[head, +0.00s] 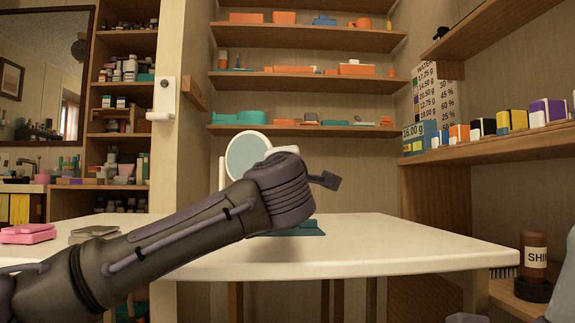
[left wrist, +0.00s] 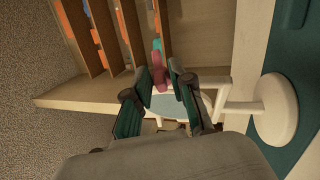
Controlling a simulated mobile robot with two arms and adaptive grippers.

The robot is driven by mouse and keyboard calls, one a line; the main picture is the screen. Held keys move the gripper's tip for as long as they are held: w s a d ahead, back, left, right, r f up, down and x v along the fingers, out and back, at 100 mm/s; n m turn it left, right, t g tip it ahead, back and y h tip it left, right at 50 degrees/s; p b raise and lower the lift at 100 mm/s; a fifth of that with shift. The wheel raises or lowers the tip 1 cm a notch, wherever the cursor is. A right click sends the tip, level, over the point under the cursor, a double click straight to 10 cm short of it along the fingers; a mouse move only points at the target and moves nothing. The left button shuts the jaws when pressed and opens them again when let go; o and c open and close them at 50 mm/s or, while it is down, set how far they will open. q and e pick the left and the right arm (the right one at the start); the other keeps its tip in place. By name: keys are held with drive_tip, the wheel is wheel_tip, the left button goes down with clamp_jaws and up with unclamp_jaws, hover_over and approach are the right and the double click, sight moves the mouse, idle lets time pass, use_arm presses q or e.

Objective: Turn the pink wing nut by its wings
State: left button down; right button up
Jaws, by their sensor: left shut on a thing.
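A small pink piece (left wrist: 159,80), which I take to be the wing nut, shows between the fingers of my left gripper (left wrist: 163,74) in the left wrist view. The gripper is shut on it. A teal piece (left wrist: 158,46) shows just beyond it. In the head view my left gripper (head: 325,181) reaches in front of the round white-framed mirror (head: 247,158) on the table, and the wing nut is hidden there. The mirror's glass also shows behind the fingers in the left wrist view (left wrist: 168,104). My right gripper is not in view.
The mirror's round white base (left wrist: 280,109) stands on a teal mat (head: 308,227) on the white table (head: 400,245). Pink (head: 28,233) and grey items lie at the table's left. Shelves rise behind, and a brown bottle (head: 533,258) stands at the right. The table's right part is clear.

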use_arm(q)
drive_tip(key=c, duration=1.2)
unclamp_jaws()
drive_tip(key=shift+w+f, duration=0.1)
drive_tip(key=shift+c, duration=0.2)
drive_tip(key=v, duration=1.2)
